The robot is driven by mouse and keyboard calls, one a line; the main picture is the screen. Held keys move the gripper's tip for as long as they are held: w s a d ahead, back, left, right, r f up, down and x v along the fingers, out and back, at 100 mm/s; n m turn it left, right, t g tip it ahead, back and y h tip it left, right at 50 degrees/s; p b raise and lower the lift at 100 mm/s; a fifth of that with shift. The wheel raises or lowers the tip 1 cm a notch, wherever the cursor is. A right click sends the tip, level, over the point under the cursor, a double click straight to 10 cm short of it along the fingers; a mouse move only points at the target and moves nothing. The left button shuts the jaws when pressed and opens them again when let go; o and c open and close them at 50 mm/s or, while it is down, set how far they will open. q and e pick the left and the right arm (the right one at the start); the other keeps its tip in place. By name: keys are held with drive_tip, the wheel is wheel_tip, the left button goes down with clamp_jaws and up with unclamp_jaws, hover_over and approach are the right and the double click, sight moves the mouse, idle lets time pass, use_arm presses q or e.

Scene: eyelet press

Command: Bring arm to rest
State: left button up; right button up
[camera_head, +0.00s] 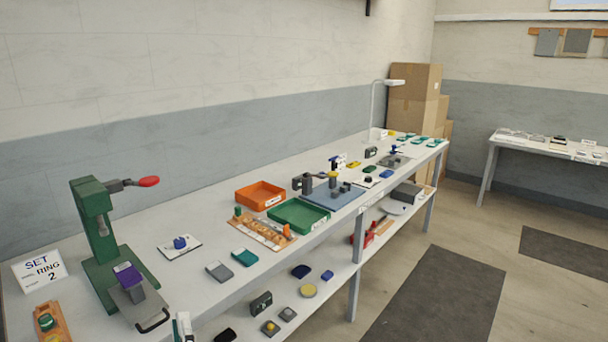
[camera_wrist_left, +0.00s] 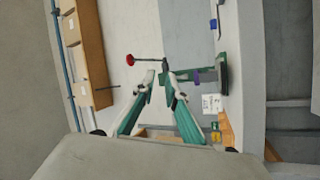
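My left gripper (camera_head: 182,328) shows only as a small white and green tip at the bottom edge of the head view, in front of the workbench (camera_head: 205,308). In the left wrist view, the left gripper (camera_wrist_left: 159,76) has its two green fingers leaning toward each other, with a gap between the tips and nothing seen between them. Beyond the fingers are the green press (camera_wrist_left: 202,74) and its red-knobbed lever (camera_wrist_left: 131,60). The right gripper is in neither view.
The green press (camera_head: 95,235) stands at the near left of the bench, with a red-handled lever. A sign (camera_head: 40,271) stands beside it. Orange (camera_head: 260,196) and green (camera_head: 298,215) trays lie farther along. Open floor (camera_head: 480,258) lies right of the bench.

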use_arm(q)
drive_tip(key=s+d+f+m+g+h, duration=0.2)
drive_tip(key=s+d+f+m+h, duration=0.3)
drive_tip(key=d+f+m+h, duration=0.7)
drive_tip(key=s+a+f+m+g, duration=0.3)
drive_tip(key=s+f+m, duration=0.2)
drive_tip(key=f, duration=0.3)
drive_tip(key=s+a+f+m+g, duration=0.3)
drive_tip(key=s+a+f+m, duration=0.1)
drive_tip(key=f, duration=0.4)
drive_tip(key=shift+s+m+g, duration=0.3)
drive_tip(key=shift+s+m, duration=0.2)
drive_tip(key=shift+s, duration=0.15)
